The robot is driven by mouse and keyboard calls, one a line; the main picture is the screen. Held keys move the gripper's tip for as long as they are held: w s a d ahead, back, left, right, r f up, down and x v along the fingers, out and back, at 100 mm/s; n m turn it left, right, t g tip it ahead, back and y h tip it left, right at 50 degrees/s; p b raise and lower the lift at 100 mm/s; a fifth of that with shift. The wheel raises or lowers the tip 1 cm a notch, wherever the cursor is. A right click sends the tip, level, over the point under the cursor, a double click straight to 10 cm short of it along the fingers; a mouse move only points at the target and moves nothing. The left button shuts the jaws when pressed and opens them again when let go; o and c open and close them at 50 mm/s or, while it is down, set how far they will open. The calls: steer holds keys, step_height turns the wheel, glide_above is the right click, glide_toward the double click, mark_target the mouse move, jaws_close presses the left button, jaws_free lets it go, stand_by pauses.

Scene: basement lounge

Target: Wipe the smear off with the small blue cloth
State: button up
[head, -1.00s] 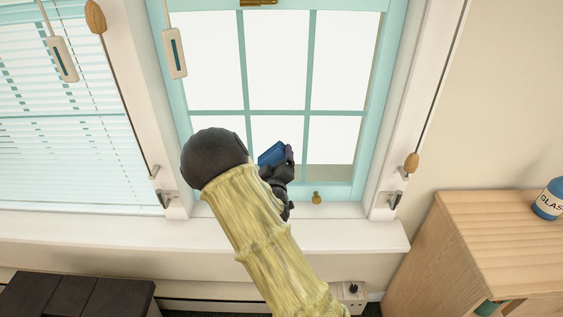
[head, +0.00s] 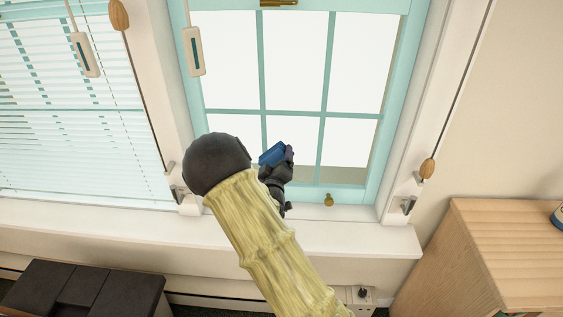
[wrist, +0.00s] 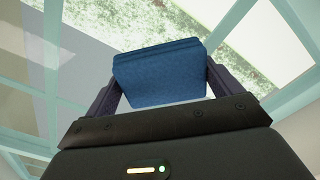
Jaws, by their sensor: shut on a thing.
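The small blue cloth (head: 273,154) is a folded pad held in my gripper, in front of the lower panes of the window (head: 296,70). In the wrist view the cloth (wrist: 160,75) sits between the two dark fingers of my gripper (wrist: 160,88), which are shut on it. The window has a pale turquoise frame and several panes. I cannot tell whether the cloth touches the glass. I see no smear in either view; my arm and the cloth hide part of the lower panes.
A white sill (head: 330,238) runs below the window. A blind (head: 70,120) covers the left window. Cords with a wooden pull (head: 428,168) and a pale handle (head: 194,52) hang beside the frame. A wooden cabinet (head: 500,250) stands at the right, a dark object (head: 80,290) at lower left.

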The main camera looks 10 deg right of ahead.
steer(key=shift+w+a+r, duration=0.1)
steer(key=shift+w+a, duration=0.05)
steer(key=shift+a, duration=0.2)
steer(key=shift+s+a, duration=0.2)
steer(key=shift+s, duration=0.2)
steer(key=shift+v, duration=2.5)
steer(key=shift+s, duration=0.1)
steer(key=v, duration=0.2)
steer(key=shift+s+b, duration=0.35)
steer(key=shift+s, duration=0.05)
